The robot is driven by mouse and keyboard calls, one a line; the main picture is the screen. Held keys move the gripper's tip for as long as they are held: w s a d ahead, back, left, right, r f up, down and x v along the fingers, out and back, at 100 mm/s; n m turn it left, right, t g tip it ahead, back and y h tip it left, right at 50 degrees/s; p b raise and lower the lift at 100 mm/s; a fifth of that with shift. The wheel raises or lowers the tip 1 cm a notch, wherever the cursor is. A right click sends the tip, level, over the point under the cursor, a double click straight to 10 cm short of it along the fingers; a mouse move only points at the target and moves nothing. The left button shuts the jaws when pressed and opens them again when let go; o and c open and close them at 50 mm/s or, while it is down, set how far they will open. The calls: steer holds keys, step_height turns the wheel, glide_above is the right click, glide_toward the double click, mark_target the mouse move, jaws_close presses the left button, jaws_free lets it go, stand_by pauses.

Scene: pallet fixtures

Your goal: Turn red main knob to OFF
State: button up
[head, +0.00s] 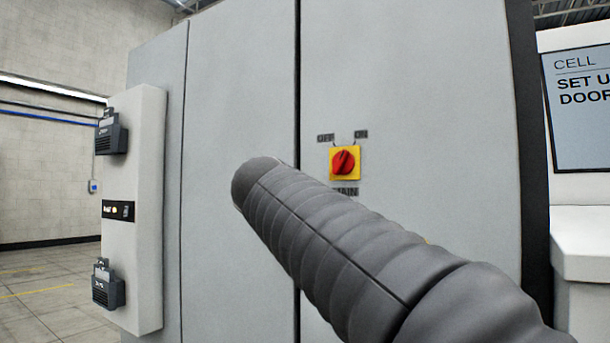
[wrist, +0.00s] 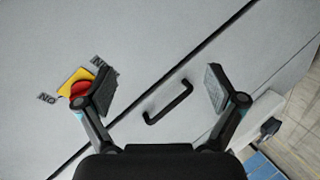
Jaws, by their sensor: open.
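The red main knob (head: 344,161) sits on a yellow square plate on the grey cabinet front. OFF is lettered at its upper left and ON at its upper right; its grip ridge seems to lean toward ON. The label below it is partly hidden by my dark arm. In the wrist view the knob (wrist: 80,90) is at left, partly covered by the left finger. My gripper (wrist: 159,88) is open and empty, facing the cabinet, with the knob beside the left finger, not between the fingers. My gripper is out of sight in the head view.
A black bar handle (wrist: 168,103) on the cabinet shows between my fingers. A dark door seam (head: 298,90) runs left of the knob. A pale side box (head: 146,210) with dark units stands at left. A white counter (head: 585,245) and a sign (head: 580,110) are at right.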

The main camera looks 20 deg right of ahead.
mark_target(341, 164)
steer(key=w+r+m+h, duration=0.1)
steer(key=w+r+h, duration=0.15)
steer(key=r, duration=0.45)
steer(key=w+r+m+h, duration=0.1)
steer(key=w+r+h, duration=0.15)
steer(key=r, duration=0.55)
steer(key=shift+t, duration=0.4)
steer(key=p+x, duration=0.2)
steer(key=x, duration=1.1)
steer(key=shift+d+r+p, duration=0.1)
steer(key=shift+d+p, duration=0.25)
steer(key=shift+d, duration=0.05)
steer(key=shift+c, duration=0.3)
steer(key=c, duration=1.1)
